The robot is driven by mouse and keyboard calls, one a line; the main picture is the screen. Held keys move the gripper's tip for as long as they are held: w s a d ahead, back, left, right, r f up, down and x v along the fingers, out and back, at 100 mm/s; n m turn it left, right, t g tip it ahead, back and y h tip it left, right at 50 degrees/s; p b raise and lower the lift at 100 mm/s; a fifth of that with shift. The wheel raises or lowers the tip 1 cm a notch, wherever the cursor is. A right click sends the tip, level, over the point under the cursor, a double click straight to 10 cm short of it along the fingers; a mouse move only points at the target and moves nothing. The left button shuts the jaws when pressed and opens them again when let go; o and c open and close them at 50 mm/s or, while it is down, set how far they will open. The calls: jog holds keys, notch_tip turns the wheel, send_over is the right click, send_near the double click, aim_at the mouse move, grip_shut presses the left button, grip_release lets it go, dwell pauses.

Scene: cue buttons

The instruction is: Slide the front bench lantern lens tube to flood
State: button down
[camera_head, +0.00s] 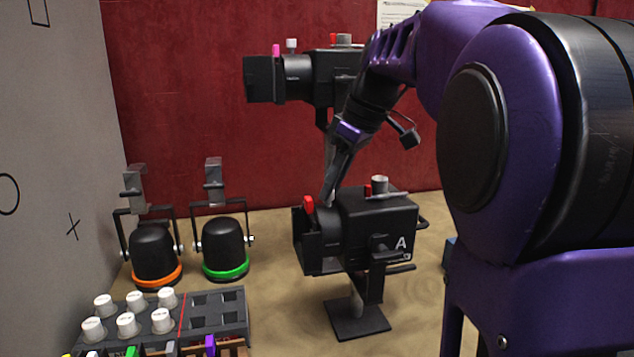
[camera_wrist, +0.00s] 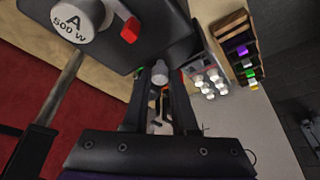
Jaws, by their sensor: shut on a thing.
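The front bench lantern (camera_head: 385,215), black and marked A, stands on a flat base with its lens tube (camera_head: 328,232) facing left. A red tab (camera_head: 308,204) sticks up at its front. My gripper (camera_head: 327,200) reaches down onto the top of the tube just behind that tab. In the wrist view my gripper (camera_wrist: 160,92) is shut on a small pale knob (camera_wrist: 160,74); the fingers hide this knob in the head view. The lantern's top cap (camera_wrist: 75,20) reads "A 500 W", with a red knob (camera_wrist: 130,30) beside it.
A second black lantern (camera_head: 335,75) with pink, white and red knobs is behind. Two hooked lamps, one orange-ringed (camera_head: 155,250) and one green-ringed (camera_head: 225,250), stand left. A panel of white knobs (camera_head: 135,315) is at front left.

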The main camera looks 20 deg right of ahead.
jog(key=c, duration=0.7)
grip_release()
jog(key=shift+d, duration=0.25)
jog(key=shift+r, duration=0.1)
jog(key=p+v, duration=0.4)
jog(key=v, duration=1.3)
jog(key=shift+r, duration=0.1)
